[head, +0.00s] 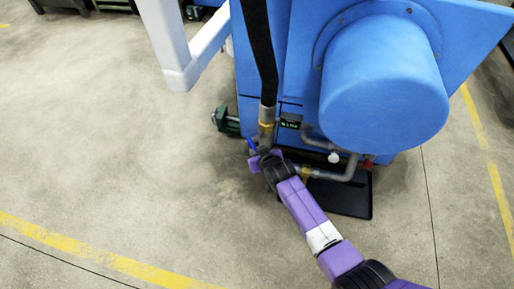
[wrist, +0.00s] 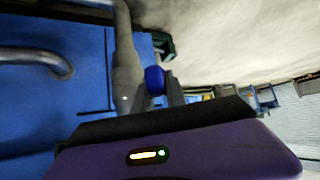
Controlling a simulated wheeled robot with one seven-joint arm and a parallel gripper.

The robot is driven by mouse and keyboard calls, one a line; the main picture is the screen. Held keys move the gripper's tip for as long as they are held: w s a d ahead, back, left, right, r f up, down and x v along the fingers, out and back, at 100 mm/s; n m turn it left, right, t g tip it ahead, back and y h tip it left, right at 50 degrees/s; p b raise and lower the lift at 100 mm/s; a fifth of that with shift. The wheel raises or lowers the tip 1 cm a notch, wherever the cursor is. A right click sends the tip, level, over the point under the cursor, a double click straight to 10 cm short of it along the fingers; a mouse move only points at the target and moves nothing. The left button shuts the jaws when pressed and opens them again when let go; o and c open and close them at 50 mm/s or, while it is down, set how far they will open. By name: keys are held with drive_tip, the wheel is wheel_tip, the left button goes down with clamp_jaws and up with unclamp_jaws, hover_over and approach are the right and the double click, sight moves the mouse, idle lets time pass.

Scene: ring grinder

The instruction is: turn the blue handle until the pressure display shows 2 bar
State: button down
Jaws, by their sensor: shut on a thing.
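The blue handle (head: 251,144) shows as a small blue piece beside the pipe low on the blue machine in the head view. In the wrist view the blue handle (wrist: 154,80) sits between my gripper's fingers, next to a grey pipe. My gripper (head: 256,156) is shut on the handle; the wrist hides part of the grip. The pressure display (head: 289,124) is a small dark panel with green figures on the machine, right of the pipe. Its figures are too small to read.
The blue machine (head: 280,60) with a large blue cylinder (head: 385,85) stands behind my gripper. Grey pipes (head: 335,173) with a red fitting run right of it, above a black tray (head: 345,198). A dark green part (head: 227,121) sits at left. Floor at left is clear.

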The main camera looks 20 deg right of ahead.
sight(252, 143)
drive_tip(key=r+g+p, duration=0.1)
drive_tip(key=w+r+g+p, duration=0.1)
drive_tip(key=shift+w+r+g+p, duration=0.2)
drive_tip(key=shift+g+p, duration=0.1)
drive_tip(key=shift+p, duration=0.1)
drive_tip(key=shift+w+r+g, duration=0.3)
drive_tip(key=shift+w+g, duration=0.2)
drive_tip(key=shift+g, duration=0.7)
drive_tip(key=shift+w+r+g+b, duration=0.35)
drive_tip(key=shift+w+g+b, duration=0.2)
drive_tip(key=shift+g+b, duration=0.45)
drive_tip(key=shift+r, duration=0.1)
drive_tip(key=c, duration=1.4)
unclamp_jaws()
drive_tip(key=shift+w, duration=0.1)
drive_tip(key=shift+o, duration=0.2)
drive_tip(key=p+v, duration=0.4)
drive_tip(key=v, duration=0.3)
drive_tip(key=shift+r, duration=0.35)
